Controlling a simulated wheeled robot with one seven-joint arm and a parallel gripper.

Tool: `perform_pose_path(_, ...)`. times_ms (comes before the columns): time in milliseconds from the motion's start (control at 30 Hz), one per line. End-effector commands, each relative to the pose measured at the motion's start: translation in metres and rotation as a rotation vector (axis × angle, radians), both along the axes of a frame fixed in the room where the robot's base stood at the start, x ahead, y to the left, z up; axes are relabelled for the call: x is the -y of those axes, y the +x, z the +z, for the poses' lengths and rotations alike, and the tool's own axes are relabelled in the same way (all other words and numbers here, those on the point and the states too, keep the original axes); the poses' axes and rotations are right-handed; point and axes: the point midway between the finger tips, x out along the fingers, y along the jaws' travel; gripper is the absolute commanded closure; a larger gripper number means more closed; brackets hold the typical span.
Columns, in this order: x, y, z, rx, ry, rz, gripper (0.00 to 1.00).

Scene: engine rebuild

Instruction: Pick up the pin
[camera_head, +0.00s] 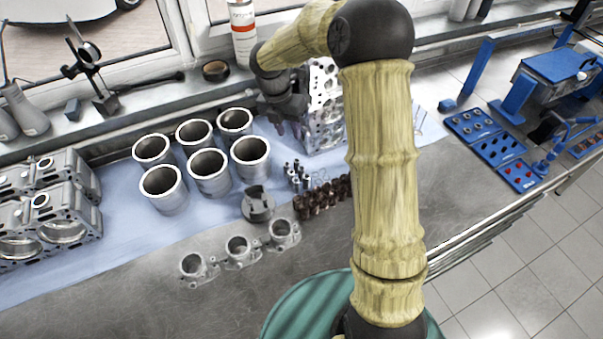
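Several small upright metal parts, which may include the pin (299,176), stand in a cluster on the blue cloth. I cannot tell which one is the pin. My gripper (292,122) is dark and hangs at the end of my wood-textured arm, behind the cluster and in front of the engine block part. Its fingers are small and blend into the background, so I cannot see whether they are open or hold anything.
Several cylinder liners (208,172) stand left of the cluster. A piston (257,204) and brown parts (322,197) are close to it. A metal cylinder head (322,115) stands behind. Ring-shaped housings (238,248) lie in front. Blue trays (497,148) are at right.

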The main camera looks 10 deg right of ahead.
Motion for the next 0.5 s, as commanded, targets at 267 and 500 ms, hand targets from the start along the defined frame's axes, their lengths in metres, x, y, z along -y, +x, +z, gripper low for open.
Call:
perform_pose_path(267,0.006,-0.002,-0.035,-0.006,0.000,-0.001,0.66)
perform_pose_path(500,0.013,-0.002,-0.077,-0.006,0.000,0.000,0.66)
